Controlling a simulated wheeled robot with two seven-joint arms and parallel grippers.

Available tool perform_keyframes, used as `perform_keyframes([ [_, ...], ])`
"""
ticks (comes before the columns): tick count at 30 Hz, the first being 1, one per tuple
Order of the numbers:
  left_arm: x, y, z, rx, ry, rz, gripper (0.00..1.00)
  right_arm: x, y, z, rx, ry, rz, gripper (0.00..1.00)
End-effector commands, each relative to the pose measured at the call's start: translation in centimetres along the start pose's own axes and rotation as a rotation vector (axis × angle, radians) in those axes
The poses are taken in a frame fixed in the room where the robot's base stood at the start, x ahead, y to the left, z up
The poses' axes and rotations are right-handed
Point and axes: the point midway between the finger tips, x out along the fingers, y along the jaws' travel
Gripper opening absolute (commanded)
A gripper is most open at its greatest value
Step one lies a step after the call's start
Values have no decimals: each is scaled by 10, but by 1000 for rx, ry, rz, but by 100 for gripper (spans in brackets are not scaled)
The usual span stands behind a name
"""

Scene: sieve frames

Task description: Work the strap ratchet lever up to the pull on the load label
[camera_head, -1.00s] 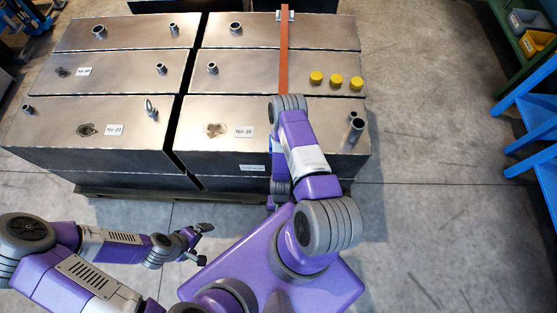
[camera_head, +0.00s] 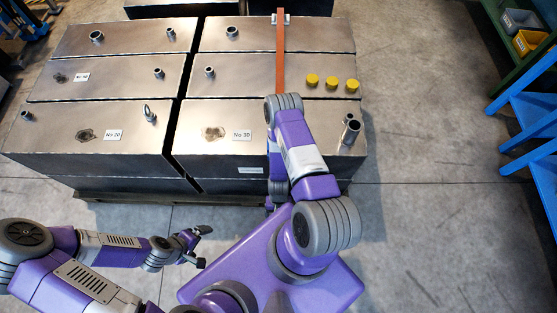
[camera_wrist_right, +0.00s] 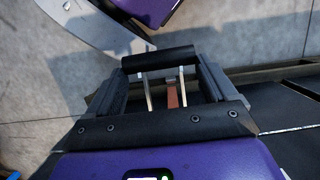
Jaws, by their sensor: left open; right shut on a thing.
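An orange strap (camera_head: 280,60) runs over the metal tanks and disappears behind my right arm; a short piece of strap (camera_wrist_right: 172,95) shows in the right wrist view. There, the ratchet lever's black crossbar (camera_wrist_right: 160,59) on two pale metal arms lies between the fingers of my right gripper (camera_wrist_right: 160,74), which is shut on it. My right gripper is hidden in the head view. My left gripper (camera_head: 202,246) is open and empty in front of the tanks.
Metal tanks (camera_head: 75,140) stand on a pallet, with pipe stubs and yellow caps (camera_head: 332,83) on top. Blue frames (camera_head: 530,110) and a shelf with bins (camera_head: 530,42) are at the right. The floor between is clear.

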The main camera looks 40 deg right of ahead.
Motion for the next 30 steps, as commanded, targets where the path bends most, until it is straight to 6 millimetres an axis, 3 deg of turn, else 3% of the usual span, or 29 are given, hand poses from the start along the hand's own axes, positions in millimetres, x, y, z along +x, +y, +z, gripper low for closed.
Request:
perform_keyframes([
  [1,0,0,0,0,0,0,100,-2,1,-12,4,33,1,30],
  [29,0,0,0,0,0,0,100,-2,2,-12,4,33,2,30],
  [30,0,0,0,0,0,0,100,-2,2,-12,4,33,2,91],
])
